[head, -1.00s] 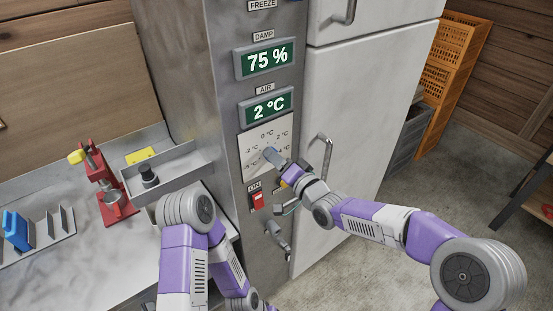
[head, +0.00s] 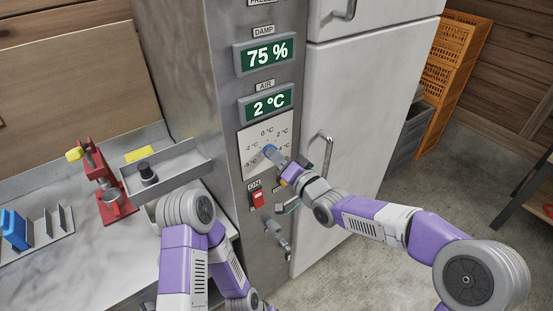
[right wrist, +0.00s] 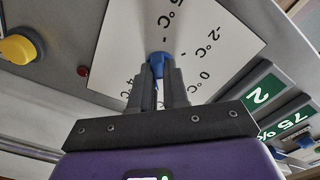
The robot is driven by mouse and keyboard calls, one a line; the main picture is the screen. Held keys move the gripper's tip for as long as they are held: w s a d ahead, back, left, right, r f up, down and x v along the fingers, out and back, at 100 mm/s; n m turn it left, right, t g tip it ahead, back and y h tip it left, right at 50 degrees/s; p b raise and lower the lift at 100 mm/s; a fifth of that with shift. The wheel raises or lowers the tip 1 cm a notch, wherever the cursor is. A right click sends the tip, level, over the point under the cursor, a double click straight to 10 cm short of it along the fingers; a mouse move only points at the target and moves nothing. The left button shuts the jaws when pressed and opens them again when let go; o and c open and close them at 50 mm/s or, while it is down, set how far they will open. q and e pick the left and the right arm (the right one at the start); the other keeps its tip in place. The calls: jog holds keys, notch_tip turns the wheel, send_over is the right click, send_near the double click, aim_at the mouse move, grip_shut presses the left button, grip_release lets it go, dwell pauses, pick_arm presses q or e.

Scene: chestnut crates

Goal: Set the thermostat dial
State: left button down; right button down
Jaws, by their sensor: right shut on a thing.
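The thermostat dial is a blue knob (head: 269,150) on a white scale plate (head: 256,137) marked in °C, set in the grey control panel. It also shows in the right wrist view (right wrist: 158,62). My right gripper (head: 275,157) reaches it from the lower right. In the right wrist view its fingers (right wrist: 158,80) are shut on the knob. The knob's pointer is hidden or too small to read. The AIR display (head: 266,104) above the plate reads 2 °C. My left arm is at the lower left; its gripper is out of the frame.
The DAMP display (head: 266,56) reads 75 %. A red switch (head: 258,199) sits below the plate. A white fridge door (head: 355,120) with a handle is at the right. A counter (head: 90,265) at the left holds a red device (head: 108,190) and a blue object (head: 15,230).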

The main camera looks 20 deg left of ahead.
jog(key=shift+f+n+b, duration=0.1)
jog(key=shift+n+b, duration=3.85)
jog(key=shift+n, duration=0.85)
jog(key=c, duration=1.1)
grip_release()
jog(key=v, duration=0.7)
jog(key=shift+s+d+p, duration=0.2)
jog(key=shift+d+p, duration=0.05)
jog(key=shift+p, duration=0.1)
